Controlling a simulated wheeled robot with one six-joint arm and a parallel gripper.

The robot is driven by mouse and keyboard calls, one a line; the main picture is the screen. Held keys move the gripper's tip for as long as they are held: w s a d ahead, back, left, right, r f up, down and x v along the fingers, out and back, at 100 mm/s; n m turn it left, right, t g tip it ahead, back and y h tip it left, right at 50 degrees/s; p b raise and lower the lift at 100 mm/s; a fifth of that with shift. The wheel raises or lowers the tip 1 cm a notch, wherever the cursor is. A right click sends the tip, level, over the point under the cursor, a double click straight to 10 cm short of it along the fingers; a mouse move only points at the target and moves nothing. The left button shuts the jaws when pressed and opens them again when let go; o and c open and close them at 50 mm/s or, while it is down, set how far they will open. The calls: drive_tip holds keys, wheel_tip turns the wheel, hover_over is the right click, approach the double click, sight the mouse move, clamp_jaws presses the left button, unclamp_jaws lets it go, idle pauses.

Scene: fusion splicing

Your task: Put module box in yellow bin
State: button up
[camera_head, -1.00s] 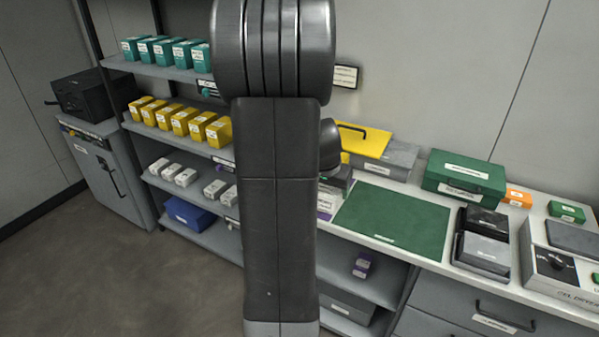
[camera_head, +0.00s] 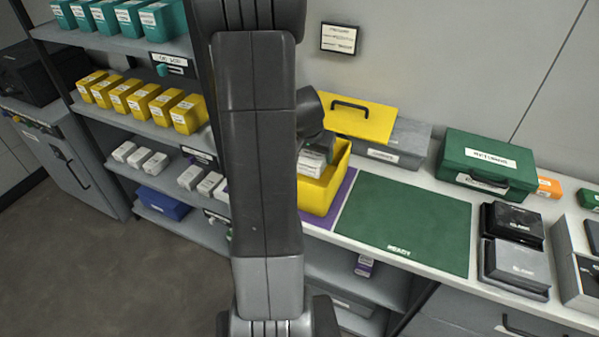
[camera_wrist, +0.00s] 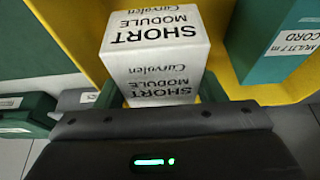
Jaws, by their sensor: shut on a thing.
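The module box (camera_wrist: 153,50) is a white box lettered "SHORT MODULE Curvolen". It fills the middle of the wrist view. My gripper (camera_wrist: 155,95) is shut on it. The yellow bin (camera_head: 323,195) stands open on a purple mat at the left end of the worktop. Its yellow walls (camera_wrist: 75,38) show around the box in the wrist view, so the box is over or inside the bin; I cannot tell how deep. A teal box (camera_wrist: 275,40) lettered "MULTI 7 m CORD" is in the bin beside it. My arm hides the bin's left side in the head view.
A grey case with a yellow lid (camera_head: 350,122) stands behind the bin. A green mat (camera_head: 405,222) to the right is clear. A green case (camera_head: 488,165) and dark devices (camera_head: 515,262) stand farther right. Shelves with teal, yellow and white boxes are at the left.

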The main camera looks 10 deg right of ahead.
sight(310, 159)
wheel_tip(310, 159, down, 8)
drive_tip(key=shift+f+b, duration=0.15)
drive_tip(key=shift+b, duration=1.1)
drive_tip(key=shift+f, duration=0.2)
drive_tip(key=o, duration=1)
drive_tip(key=shift+r, duration=0.2)
drive_tip(key=shift+r, duration=0.2)
drive_tip(key=p+v, duration=0.2)
drive_tip(key=v, duration=0.9)
drive_tip(key=shift+s+a+r, duration=0.1)
drive_tip(key=shift+s+r, duration=0.05)
drive_tip(key=shift+r, duration=0.2)
